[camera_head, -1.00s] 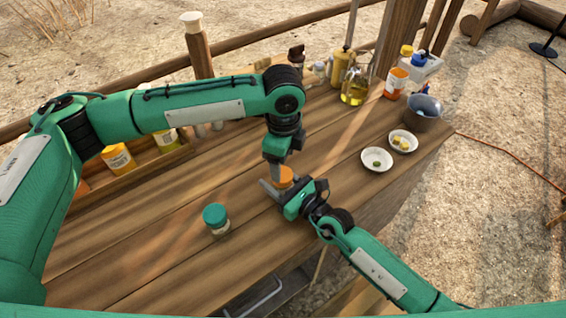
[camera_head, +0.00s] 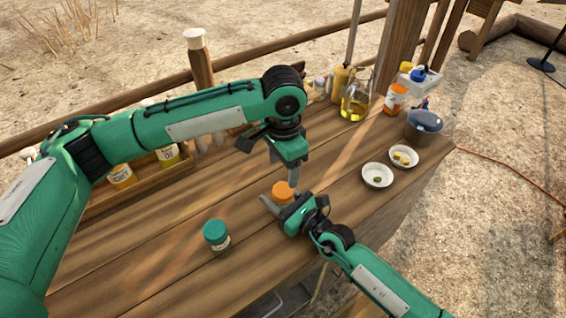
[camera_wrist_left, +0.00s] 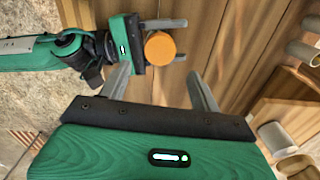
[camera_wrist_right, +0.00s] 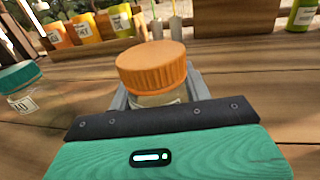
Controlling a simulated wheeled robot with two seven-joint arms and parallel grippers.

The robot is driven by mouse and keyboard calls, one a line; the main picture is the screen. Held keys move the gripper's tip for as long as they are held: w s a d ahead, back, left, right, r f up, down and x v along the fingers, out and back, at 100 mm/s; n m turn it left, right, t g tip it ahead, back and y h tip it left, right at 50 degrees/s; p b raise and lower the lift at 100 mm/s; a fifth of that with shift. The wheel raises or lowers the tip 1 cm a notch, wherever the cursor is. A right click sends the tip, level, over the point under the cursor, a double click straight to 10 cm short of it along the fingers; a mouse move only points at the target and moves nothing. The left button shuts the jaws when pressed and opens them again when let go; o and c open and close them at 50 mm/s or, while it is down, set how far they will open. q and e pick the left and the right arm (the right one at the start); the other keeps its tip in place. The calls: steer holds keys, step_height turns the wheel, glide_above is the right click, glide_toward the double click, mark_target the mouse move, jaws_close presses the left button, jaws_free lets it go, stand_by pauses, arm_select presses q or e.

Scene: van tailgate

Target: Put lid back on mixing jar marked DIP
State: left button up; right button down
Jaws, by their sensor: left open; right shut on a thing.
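An orange-lidded jar (camera_head: 283,192) stands on the bench between the fingers of my right gripper (camera_head: 281,200), which is shut on its body. In the right wrist view the ribbed orange lid (camera_wrist_right: 152,66) sits on top of the clear jar and looks about level. The jar's label is hidden, so I cannot read DIP. My left gripper (camera_head: 285,170) is open and empty, just above and behind the lid. In the left wrist view the lid (camera_wrist_left: 160,48) lies beyond its spread fingers, apart from them.
A teal-lidded jar (camera_head: 216,235) stands left of the held jar. Two white dishes (camera_head: 377,175) (camera_head: 404,157), a grey bowl (camera_head: 424,124), an oil jug (camera_head: 355,107) and an orange-labelled bottle (camera_head: 394,99) stand to the right. A wooden rack (camera_head: 150,184) of bottles is behind left. The front bench is clear.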

mark_target(283, 190)
arm_select(q)
steer(key=shift+r+n, duration=0.15)
steer(key=shift+n, duration=0.35)
steer(key=shift+f, duration=4)
steer(key=c, duration=1)
steer(key=o, duration=1.2)
steer(key=shift+c, duration=0.2)
steer(key=shift+r, duration=0.1)
